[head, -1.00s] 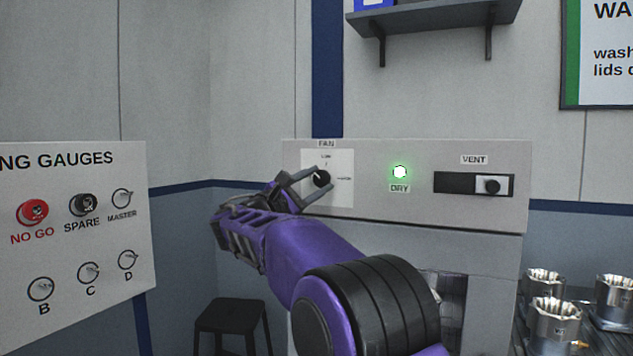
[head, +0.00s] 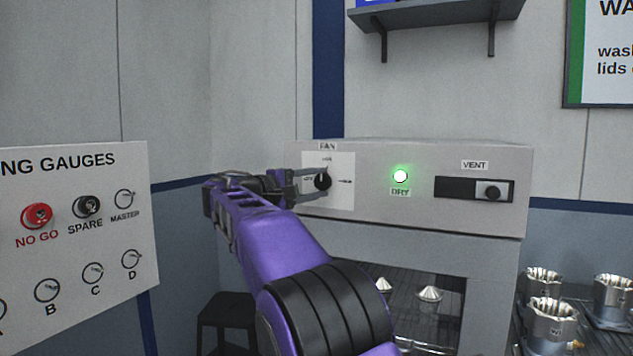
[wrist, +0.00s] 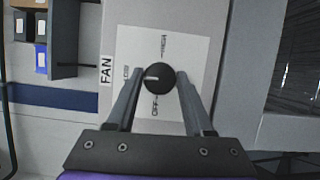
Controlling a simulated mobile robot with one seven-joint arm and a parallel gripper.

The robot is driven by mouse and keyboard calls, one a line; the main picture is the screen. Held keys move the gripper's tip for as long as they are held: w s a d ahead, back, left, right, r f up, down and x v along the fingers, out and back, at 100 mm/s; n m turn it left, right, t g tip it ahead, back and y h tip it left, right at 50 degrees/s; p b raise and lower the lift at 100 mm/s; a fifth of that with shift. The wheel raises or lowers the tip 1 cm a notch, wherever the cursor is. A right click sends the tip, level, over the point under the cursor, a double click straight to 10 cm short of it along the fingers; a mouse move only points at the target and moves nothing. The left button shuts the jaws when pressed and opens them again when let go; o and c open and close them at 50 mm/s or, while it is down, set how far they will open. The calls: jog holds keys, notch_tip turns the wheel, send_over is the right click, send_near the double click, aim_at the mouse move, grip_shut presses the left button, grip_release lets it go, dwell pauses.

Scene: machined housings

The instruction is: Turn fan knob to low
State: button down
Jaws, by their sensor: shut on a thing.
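The fan knob (head: 321,181) is a round black knob on a white plate labelled FAN, at the left of the grey dryer panel. In the wrist view the knob (wrist: 160,79) carries a white mark on the side toward the LOW label (wrist: 125,72). HIGH and OFF lie on the other two sides. My gripper (head: 318,182) reaches in from the left, one finger above the knob and one below. In the wrist view my gripper (wrist: 159,78) has its fingers on both sides of the knob, shut on it.
The panel also has a lit green DRY lamp (head: 400,176) and a VENT slider (head: 493,191). A gauge board (head: 75,230) stands at the left, near my arm. A shelf (head: 440,14) is above. Metal housings (head: 550,325) stand at the lower right.

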jog(key=shift+m, duration=0.3)
jog(key=shift+c, duration=1.4)
grip_release()
jog(key=v, duration=1.7)
jog(key=shift+a+r, duration=0.2)
